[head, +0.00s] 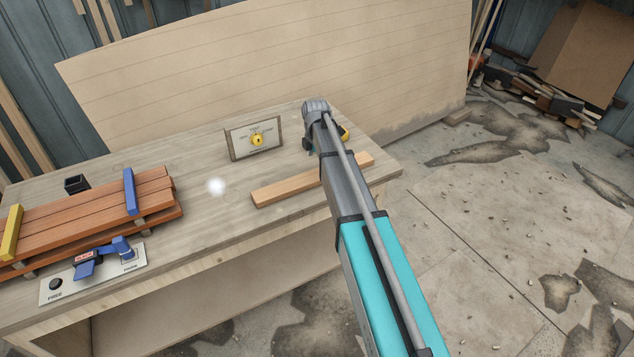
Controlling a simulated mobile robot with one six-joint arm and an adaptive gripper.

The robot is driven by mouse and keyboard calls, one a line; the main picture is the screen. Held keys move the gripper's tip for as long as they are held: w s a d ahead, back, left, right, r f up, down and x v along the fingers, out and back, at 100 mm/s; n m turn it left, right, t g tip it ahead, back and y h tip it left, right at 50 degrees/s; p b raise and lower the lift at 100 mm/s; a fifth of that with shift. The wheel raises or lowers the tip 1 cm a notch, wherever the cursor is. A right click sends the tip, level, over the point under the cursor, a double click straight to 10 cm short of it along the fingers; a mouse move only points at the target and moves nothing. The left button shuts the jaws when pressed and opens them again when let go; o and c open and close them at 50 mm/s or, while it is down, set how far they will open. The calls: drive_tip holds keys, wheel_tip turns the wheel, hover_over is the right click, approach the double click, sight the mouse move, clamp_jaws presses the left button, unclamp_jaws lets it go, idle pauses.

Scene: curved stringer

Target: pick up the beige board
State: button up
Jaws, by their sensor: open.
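A beige board (285,188), a plain narrow plank, lies flat on the right part of the wooden workbench (215,160). My grey and teal arm crosses in front of it and hides part of its right half; its right end shows beyond the arm. The far end of my arm stands over the back right of the bench.
Reddish-brown planks (95,215) with blue and yellow clamps are stacked at the bench's left. In front is a panel with a blue lever (100,257). A framed plate with a yellow knob (256,140) stands behind the board. A large plywood sheet (270,65) rises behind the bench.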

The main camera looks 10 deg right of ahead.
sight(316, 174)
drive_tip(key=shift+f+b, duration=0.35)
drive_tip(key=shift+f, duration=0.2)
drive_tip(key=shift+s+f+b, duration=0.15)
drive_tip(key=shift+f+b, duration=2.45)
drive_tip(key=c, duration=1)
